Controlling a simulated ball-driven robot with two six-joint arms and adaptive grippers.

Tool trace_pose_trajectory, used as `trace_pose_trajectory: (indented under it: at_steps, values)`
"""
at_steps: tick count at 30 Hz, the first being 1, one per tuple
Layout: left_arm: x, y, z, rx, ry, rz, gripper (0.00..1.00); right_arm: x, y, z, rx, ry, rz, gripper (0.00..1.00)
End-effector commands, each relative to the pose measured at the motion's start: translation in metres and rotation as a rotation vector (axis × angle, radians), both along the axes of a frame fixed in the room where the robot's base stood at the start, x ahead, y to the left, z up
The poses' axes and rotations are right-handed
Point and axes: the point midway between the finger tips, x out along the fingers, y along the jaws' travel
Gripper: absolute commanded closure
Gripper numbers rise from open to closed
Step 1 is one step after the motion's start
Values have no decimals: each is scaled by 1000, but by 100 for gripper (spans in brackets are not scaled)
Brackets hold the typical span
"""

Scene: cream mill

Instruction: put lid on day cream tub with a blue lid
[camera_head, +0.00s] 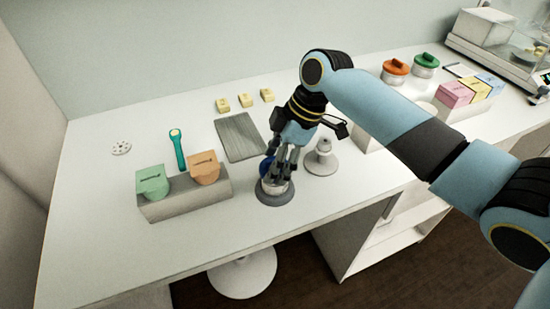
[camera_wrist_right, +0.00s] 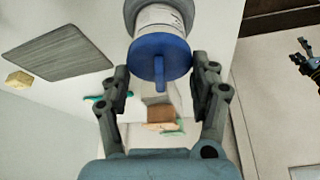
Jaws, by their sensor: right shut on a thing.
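My right gripper (camera_head: 277,176) points down over the front middle of the table. In the right wrist view the gripper (camera_wrist_right: 162,75) has its fingers on both sides of a blue lid (camera_wrist_right: 160,47) with a raised grip, and it is shut on it. The lid (camera_head: 265,166) is partly hidden by the fingers in the head view. The white day cream tub (camera_wrist_right: 158,18) with a printed label lies directly beyond the lid, in line with it. Whether the lid is fully seated I cannot tell. The tub stands on a round grey base (camera_head: 268,199).
A grey stand (camera_head: 325,160) is close right of the tub. A slate board (camera_head: 239,137) lies behind it. A holder (camera_head: 188,204) with green and orange tubs is left. Orange- and green-lidded jars (camera_head: 396,68) stand at back right. A dark gripper (camera_wrist_right: 308,62) shows at the wrist view's edge.

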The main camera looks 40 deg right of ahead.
Motion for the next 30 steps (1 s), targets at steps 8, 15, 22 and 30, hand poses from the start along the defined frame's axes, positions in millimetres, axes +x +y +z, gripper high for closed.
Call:
trace_pose_trajectory:
  at_steps: [8,15,22,30]
  values:
    - [0,0,1,0,0,0,16,0,0,-1,0,0,0,52]
    - [0,0,1,0,0,0,16,0,0,-1,0,0,0,21]
    - [0,0,1,0,0,0,16,0,0,-1,0,0,0,11]
    - [0,0,1,0,0,0,16,0,0,-1,0,0,0,0]
